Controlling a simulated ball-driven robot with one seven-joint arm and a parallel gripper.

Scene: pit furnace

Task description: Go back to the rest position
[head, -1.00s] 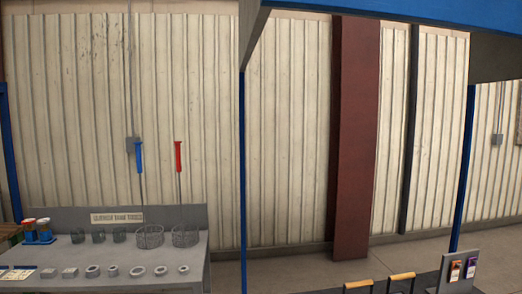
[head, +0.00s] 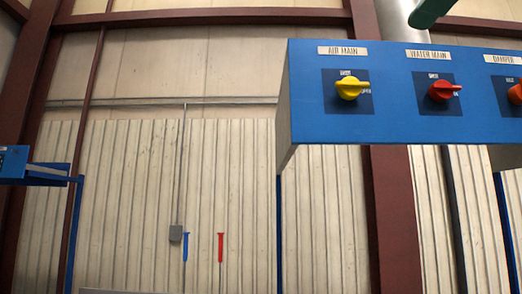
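My gripper is not visible in the head view, so its state and pose cannot be seen. No part of my arm can be made out with certainty. The view shows a blue overhead panel (head: 300,110) at the upper right. It carries a yellow knob (head: 351,89) under the label AIR MAIN, a red knob (head: 444,91) under WATER MAIN, and an orange-red knob (head: 515,93) under DAMPER, cut by the right edge.
A blue-handled tool (head: 185,247) and a red-handled tool (head: 221,247) stand upright at the bottom. A corrugated wall (head: 130,190) fills the back. Blue posts (head: 281,230) and a dark red column (head: 394,220) stand at the right. The floor is out of view.

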